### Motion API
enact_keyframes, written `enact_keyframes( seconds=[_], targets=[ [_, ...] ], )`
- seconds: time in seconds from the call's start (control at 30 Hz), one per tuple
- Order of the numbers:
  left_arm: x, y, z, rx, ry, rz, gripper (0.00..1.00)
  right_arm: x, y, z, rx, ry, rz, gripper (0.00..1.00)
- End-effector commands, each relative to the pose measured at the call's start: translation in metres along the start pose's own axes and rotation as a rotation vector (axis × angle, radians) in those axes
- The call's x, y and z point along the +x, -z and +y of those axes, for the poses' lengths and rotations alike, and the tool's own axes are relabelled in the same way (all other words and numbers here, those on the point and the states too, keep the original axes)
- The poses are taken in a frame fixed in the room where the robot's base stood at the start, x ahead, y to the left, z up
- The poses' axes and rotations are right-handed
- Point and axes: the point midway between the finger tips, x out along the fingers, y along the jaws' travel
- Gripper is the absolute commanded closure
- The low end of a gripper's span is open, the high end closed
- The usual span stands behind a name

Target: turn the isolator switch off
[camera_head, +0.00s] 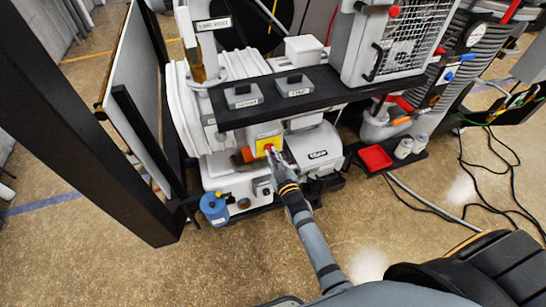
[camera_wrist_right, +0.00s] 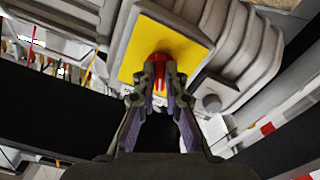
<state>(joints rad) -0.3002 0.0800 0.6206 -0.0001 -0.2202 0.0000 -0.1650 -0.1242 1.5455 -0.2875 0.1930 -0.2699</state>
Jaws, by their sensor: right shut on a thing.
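The isolator switch is a red knob on a yellow plate (camera_head: 262,138), fixed to a grey box under the dark shelf. In the right wrist view the yellow plate (camera_wrist_right: 140,42) fills the upper middle, and the red knob (camera_wrist_right: 158,57) shows between the fingertips. My right gripper (camera_head: 272,152) reaches up to the plate from below right. In the wrist view my right gripper (camera_wrist_right: 160,72) is shut on the red knob; the fingers hide part of it, so its exact angle is hard to tell. My left gripper is not in view.
A dark shelf (camera_head: 300,92) with two small grey boxes runs above the switch. A white pump (camera_head: 318,150) stands below it, with a blue canister (camera_head: 214,208) at its left. A dark upright post (camera_head: 90,120) stands at left. A red tray (camera_head: 375,157) lies at right.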

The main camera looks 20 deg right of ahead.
Motion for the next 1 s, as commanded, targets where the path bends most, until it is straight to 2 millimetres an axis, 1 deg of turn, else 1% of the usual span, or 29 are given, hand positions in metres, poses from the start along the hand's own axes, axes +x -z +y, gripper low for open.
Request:
enact_keyframes(
  seconds=[0.3,0.8,0.83,0.97,1.0],
  targets=[
    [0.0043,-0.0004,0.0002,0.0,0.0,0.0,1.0,-0.0002,-0.0006,-0.0001,-0.095,0.0,-0.001,1.0],
    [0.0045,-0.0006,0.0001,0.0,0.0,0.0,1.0,-0.0002,-0.0004,0.0,-0.112,0.001,-0.001,1.0],
    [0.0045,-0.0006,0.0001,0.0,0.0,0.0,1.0,-0.0002,-0.0004,0.0,-0.112,0.001,-0.001,0.86],
    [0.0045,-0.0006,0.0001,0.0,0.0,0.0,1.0,-0.0002,-0.0003,0.0,-0.111,0.0,-0.001,0.68],
    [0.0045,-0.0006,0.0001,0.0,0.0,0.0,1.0,-0.0002,-0.0003,0.0,-0.111,0.0,-0.001,0.67]
  ],
)
